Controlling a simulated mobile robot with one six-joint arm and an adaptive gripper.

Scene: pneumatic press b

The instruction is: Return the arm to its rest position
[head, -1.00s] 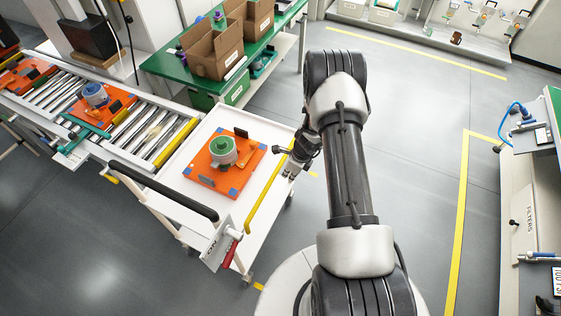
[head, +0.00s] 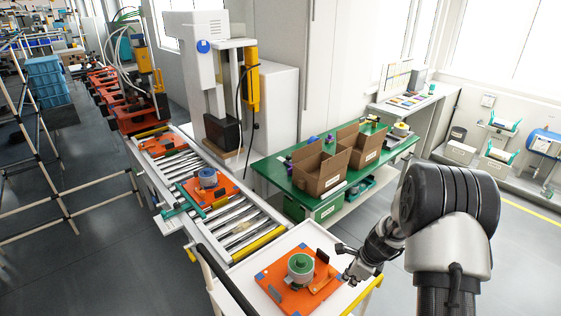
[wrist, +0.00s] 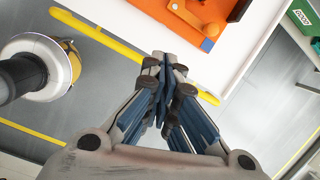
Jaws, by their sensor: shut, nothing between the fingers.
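My arm rises at the right of the head view and bends over toward the white cart (head: 292,240). My gripper (head: 350,277) hangs at the cart's right edge, beside the orange pallet (head: 272,278) and apart from it. In the wrist view my gripper (wrist: 165,58) is shut and empty, its fingertips together near the cart's white edge. A corner of the orange pallet (wrist: 185,12) shows beyond the fingertips. In the head view the pallet carries a green-topped round part (head: 300,264).
A roller conveyor (head: 232,213) with orange pallets leads up to the cart. A press (head: 205,80) stands behind it. A green table (head: 275,173) with open cardboard boxes (head: 320,175) stands beyond my gripper. Yellow rails (wrist: 100,37) edge the cart. Floor is open at the right.

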